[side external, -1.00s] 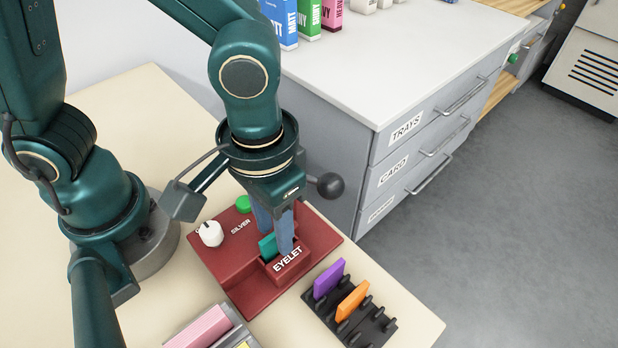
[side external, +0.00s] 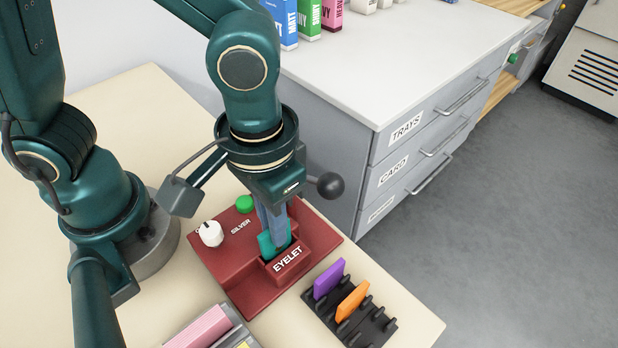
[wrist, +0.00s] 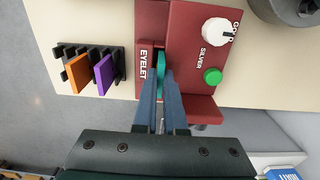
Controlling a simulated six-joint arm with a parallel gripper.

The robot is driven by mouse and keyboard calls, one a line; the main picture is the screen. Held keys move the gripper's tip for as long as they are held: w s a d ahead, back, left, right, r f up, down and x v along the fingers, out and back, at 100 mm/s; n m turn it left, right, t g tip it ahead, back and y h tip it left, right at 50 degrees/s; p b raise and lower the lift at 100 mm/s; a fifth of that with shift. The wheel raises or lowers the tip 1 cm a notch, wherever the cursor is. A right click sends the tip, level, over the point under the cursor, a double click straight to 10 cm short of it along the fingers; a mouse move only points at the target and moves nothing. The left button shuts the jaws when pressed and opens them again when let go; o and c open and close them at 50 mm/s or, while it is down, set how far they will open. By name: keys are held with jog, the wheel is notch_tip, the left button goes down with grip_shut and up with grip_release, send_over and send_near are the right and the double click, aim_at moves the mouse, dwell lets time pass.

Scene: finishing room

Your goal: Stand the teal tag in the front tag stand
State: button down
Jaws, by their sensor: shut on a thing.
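The teal tag (side external: 266,245) stands in the slot of the red eyelet machine (side external: 238,280), behind its block lettered EYELET. My gripper (side external: 277,240) is down at that slot with its fingers shut on the teal tag. In the wrist view the tag (wrist: 161,66) shows as a narrow strip between the fingertips (wrist: 160,75); its lower part is hidden in the slot. A black slotted tag stand (side external: 368,328) stands on the table beside the machine. It holds a purple tag (side external: 329,279) and an orange tag (side external: 352,300), both upright, with empty slots beside the orange one.
The machine has a white knob (side external: 210,234) and a green button (side external: 244,203) behind my gripper. A grey tray with a pink piece (side external: 199,328) lies at the front edge of the picture. A grey drawer cabinet (side external: 400,160) stands beyond the table.

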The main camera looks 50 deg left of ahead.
jog(key=shift+r, duration=3)
jog(key=shift+r, duration=0.15)
jog(key=w+d+r, duration=0.1)
jog(key=w+d, duration=0.1)
jog(key=d, duration=0.4)
jog(key=w+d+r, duration=0.1)
jog(key=w+d, duration=0.1)
jog(key=d, duration=0.5)
jog(key=shift+s+d+f, duration=0.35)
jog(key=shift+d+f, duration=0.1)
jog(key=shift+f, duration=1.05)
jog(key=shift+s+d+f, duration=0.4)
jog(key=shift+f, duration=1.05)
jog(key=shift+s+d+f, duration=0.35)
jog(key=shift+d+f, duration=0.1)
jog(key=shift+f, duration=1.05)
jog(key=shift+f, duration=0.65)
